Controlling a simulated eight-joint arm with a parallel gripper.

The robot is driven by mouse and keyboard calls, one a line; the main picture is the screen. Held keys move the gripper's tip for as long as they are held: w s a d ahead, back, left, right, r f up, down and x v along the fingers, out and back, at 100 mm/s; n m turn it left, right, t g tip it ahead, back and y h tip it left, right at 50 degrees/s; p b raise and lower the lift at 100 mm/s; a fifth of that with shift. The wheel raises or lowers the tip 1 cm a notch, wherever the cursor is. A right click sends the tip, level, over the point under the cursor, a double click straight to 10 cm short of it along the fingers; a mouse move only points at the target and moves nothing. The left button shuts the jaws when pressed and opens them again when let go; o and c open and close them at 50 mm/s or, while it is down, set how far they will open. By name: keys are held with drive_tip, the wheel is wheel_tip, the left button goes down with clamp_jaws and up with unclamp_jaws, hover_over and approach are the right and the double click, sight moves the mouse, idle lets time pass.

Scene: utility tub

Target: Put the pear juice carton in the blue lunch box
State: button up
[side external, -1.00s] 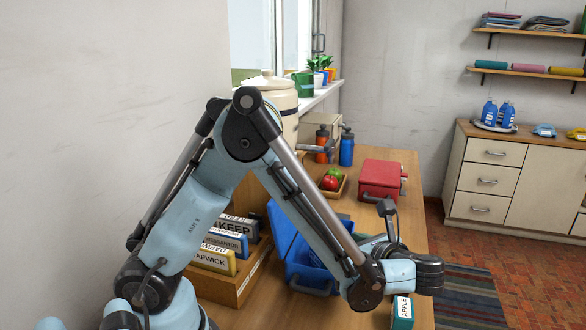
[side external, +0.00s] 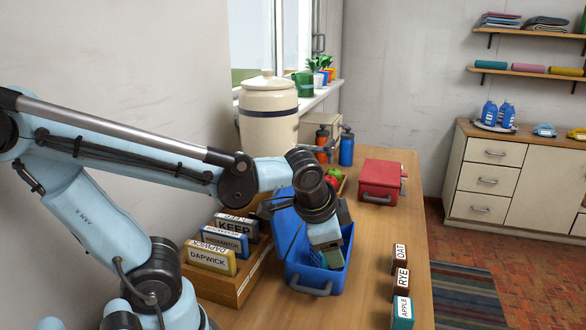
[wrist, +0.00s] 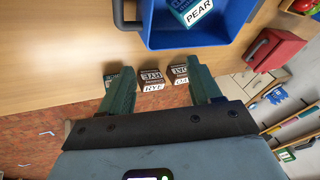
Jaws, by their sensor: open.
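The pear juice carton (wrist: 193,10), teal with a white PEAR label, lies inside the blue lunch box (wrist: 180,41) in the wrist view. The blue lunch box (side external: 306,279) stands on the table with its lid raised, also in the side view, where my arm hides part of its inside and I cannot make out the carton. My gripper (side external: 328,256) is over the box in the side view, pointing down.
Cartons labelled OAT (side external: 400,258), RYE (side external: 401,282) and APPLE (side external: 402,311) stand in a row at the table's right edge. A wooden holder (side external: 236,286) with labelled boxes is left of the lunch box. A red box (side external: 381,181) stands farther back.

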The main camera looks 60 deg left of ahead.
drive_tip(key=shift+s+d+r+n+t+h, duration=0.25)
drive_tip(key=shift+n+t+h, duration=0.1)
drive_tip(key=shift+n, duration=0.45)
drive_tip(key=shift+s+d+r+n+t+h, duration=0.15)
drive_tip(key=shift+d+n+t+h, duration=0.2)
drive_tip(key=shift+n, duration=0.45)
drive_tip(key=shift+s+d+r+n+t+h, duration=0.2)
drive_tip(key=shift+n+t+h, duration=0.2)
drive_tip(key=shift+n, duration=0.4)
